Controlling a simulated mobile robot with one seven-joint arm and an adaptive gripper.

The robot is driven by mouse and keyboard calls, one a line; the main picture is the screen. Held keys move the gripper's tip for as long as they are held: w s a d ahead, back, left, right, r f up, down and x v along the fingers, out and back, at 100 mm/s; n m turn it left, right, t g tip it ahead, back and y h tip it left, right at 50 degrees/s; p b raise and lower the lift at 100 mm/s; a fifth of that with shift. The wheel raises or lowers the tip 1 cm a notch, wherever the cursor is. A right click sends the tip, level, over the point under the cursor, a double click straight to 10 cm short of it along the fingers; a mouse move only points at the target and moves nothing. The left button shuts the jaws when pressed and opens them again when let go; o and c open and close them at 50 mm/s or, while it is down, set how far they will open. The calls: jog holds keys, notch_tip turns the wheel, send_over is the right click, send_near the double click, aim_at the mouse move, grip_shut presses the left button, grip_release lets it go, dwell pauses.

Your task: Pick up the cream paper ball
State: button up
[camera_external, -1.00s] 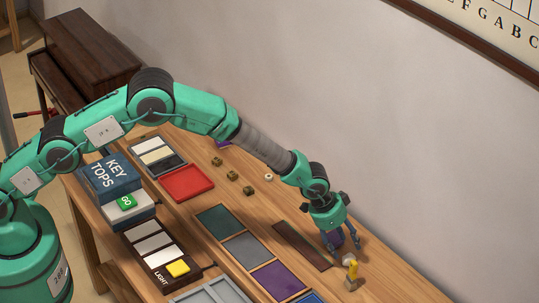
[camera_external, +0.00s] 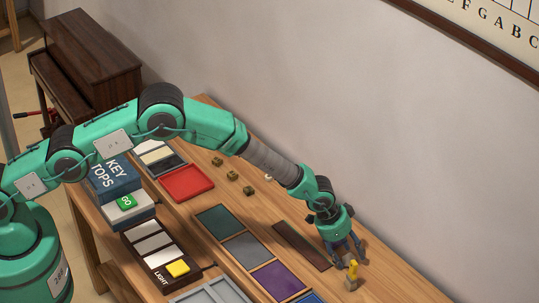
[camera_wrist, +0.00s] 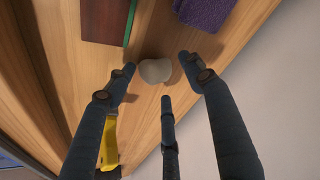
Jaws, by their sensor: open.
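The cream paper ball (camera_wrist: 155,70) rests on the wooden table in the wrist view, just beyond my fingertips. My gripper (camera_wrist: 160,82) has three dark fingers, spread apart, with the ball near the gap between the left and right fingertips. The fingers do not close on it. In the external view my gripper (camera_external: 345,256) is low over the right part of the table. The ball cannot be made out there, behind the fingers.
A red tray (camera_external: 187,183) is farther left.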

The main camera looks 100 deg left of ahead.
aim_at(348, 255)
jog(key=shift+c, duration=0.3)
jog(key=c, duration=0.6)
jog(key=shift+o, duration=0.3)
jog(key=shift+o, duration=0.2)
notch_tip(348, 255, up, 10)
dwell(0.3)
dwell(0.5)
